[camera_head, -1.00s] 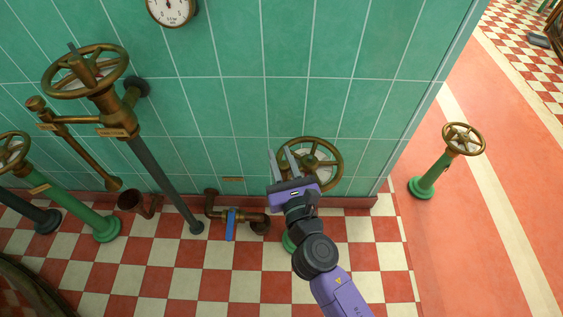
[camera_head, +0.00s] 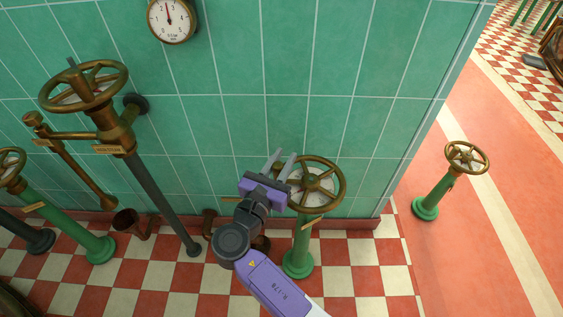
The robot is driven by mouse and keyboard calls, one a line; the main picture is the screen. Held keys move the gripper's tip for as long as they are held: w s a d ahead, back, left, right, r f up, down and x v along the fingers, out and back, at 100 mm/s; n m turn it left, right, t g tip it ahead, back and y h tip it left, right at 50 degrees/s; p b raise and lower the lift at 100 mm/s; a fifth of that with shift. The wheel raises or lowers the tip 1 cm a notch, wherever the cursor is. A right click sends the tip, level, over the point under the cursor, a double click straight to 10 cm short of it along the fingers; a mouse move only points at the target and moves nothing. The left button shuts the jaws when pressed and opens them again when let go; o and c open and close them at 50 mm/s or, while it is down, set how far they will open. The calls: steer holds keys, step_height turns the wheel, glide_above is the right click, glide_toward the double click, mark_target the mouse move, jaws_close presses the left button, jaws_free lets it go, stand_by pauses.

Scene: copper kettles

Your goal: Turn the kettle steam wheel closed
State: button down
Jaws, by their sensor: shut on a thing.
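A brass handwheel (camera_head: 338,197) with several spokes sits on a green post (camera_head: 301,240) near the wall's right end. I take it as the kettle steam wheel, though its tag is too small to read. My purple gripper (camera_head: 281,163) is at the wheel's left side, with its two grey fingers pointing up at the rim. It is shut on the rim there. The exact contact is partly hidden by the gripper body, and my arm comes up from below.
A large brass wheel (camera_head: 122,77) on a dark pipe and a green-post wheel (camera_head: 12,161) stand left. Another green-post wheel (camera_head: 483,157) stands far right on open red floor. The tiled wall (camera_head: 340,110) is close behind, with a gauge (camera_head: 172,20) above.

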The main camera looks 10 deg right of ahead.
mark_target(274, 172)
steer(key=shift+w+d+m+g+h, duration=0.1)
steer(key=shift+w+m+g+h, duration=0.1)
steer(key=shift+m+g+h, duration=0.15)
stand_by(0.3)
steer(key=c, duration=1.2)
jaws_free()
steer(key=shift+d, duration=0.1)
steer(key=shift+p+v, duration=0.85)
steer(key=shift+v, duration=3.1)
steer(key=shift+w, duration=0.1)
